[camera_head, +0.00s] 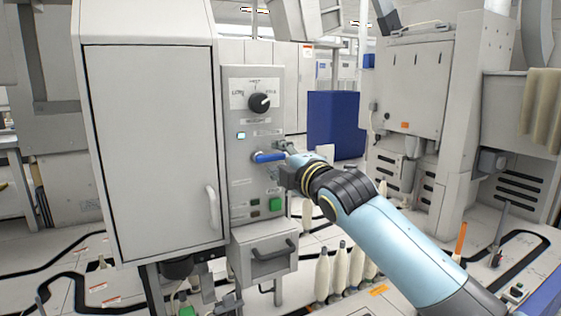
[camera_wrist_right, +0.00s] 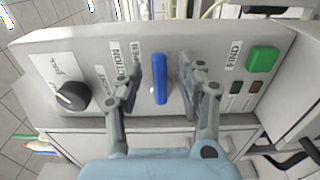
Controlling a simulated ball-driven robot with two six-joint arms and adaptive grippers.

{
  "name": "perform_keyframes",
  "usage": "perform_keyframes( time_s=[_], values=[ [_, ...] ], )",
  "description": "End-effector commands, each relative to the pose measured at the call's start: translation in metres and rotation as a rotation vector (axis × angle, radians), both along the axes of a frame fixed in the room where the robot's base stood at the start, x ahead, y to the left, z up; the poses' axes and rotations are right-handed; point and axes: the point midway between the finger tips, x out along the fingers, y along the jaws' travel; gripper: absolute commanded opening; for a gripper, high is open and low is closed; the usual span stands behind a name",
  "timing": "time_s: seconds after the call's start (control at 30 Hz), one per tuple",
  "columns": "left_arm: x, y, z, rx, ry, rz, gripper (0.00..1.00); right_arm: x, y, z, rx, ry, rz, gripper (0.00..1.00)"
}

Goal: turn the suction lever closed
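The blue suction lever (camera_head: 268,157) sticks out from the grey control panel (camera_head: 238,98) and lies roughly level in the head view. In the right wrist view the lever (camera_wrist_right: 159,78) stands upright in the picture, beside a label that seems to read SUCTION OPEN. My right gripper (camera_head: 284,162) is at the panel by the lever. In the right wrist view my right gripper (camera_wrist_right: 162,88) is open, with one finger on each side of the lever and a visible gap to both. Its contact with the panel cannot be told. My left gripper is not in view.
A black rotary knob (camera_head: 259,103) sits above the lever, and a green button (camera_head: 275,204) sits below it. A grey drawer (camera_head: 263,264) is under the panel. A tall white cabinet (camera_head: 150,150) stands on the left. Several white bobbins (camera_head: 340,267) stand below my right arm.

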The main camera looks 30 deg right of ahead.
Motion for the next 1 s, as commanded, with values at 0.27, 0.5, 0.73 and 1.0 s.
perform_keyframes(
  time_s=[0.27,0.5,0.73,1.0],
  values=[
    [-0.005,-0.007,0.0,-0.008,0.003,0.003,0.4,0.0,0.0,0.0,0.001,0.001,0.0,0.18],
    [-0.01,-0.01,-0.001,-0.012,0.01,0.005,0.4,0.0,0.0,-0.001,0.001,0.001,0.0,0.0],
    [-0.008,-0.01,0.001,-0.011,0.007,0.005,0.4,-0.001,0.0,-0.001,0.016,0.001,0.0,0.0],
    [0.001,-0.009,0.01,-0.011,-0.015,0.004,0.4,-0.001,0.0,-0.004,0.134,-0.004,0.0,0.0]
  ],
)
